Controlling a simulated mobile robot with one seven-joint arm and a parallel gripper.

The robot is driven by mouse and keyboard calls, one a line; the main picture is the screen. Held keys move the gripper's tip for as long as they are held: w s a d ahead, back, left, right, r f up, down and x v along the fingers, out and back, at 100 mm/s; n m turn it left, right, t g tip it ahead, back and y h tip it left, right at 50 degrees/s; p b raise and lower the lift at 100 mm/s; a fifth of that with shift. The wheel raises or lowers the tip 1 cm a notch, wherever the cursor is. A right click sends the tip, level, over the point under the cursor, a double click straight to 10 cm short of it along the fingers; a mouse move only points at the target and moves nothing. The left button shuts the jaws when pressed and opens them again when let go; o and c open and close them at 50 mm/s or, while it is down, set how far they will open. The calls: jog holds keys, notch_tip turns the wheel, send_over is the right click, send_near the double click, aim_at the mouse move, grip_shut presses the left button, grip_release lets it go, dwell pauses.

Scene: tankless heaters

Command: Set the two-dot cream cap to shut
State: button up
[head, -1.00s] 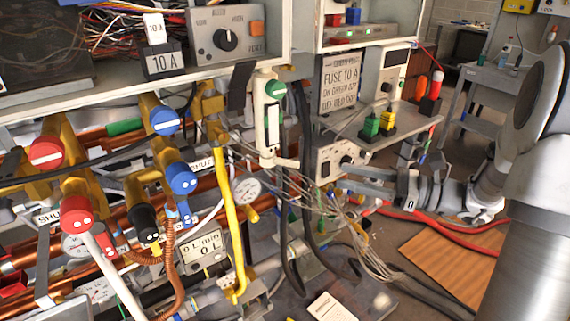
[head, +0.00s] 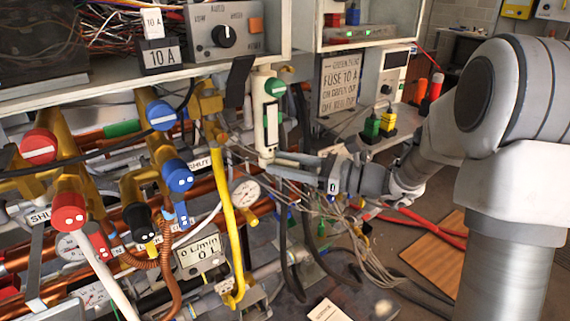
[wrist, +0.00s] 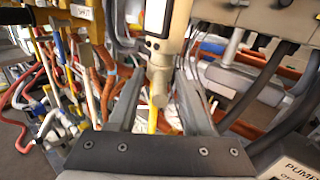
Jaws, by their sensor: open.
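The caps with dots that I see are red (head: 69,212), blue (head: 177,175) and black (head: 138,218). A cream upright instrument with a green knob (head: 265,112) hangs in front of the pipes. My gripper (head: 277,166) points left, close to the lower end of this instrument. In the wrist view my gripper (wrist: 159,100) is open, and the instrument's narrow lower end (wrist: 159,82) shows between its fingers. Whether they touch it is unclear.
A SHUT label (head: 198,163) sits among the pipes. A shelf edge (head: 130,83) runs above.

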grip_shut()
dwell(1.4)
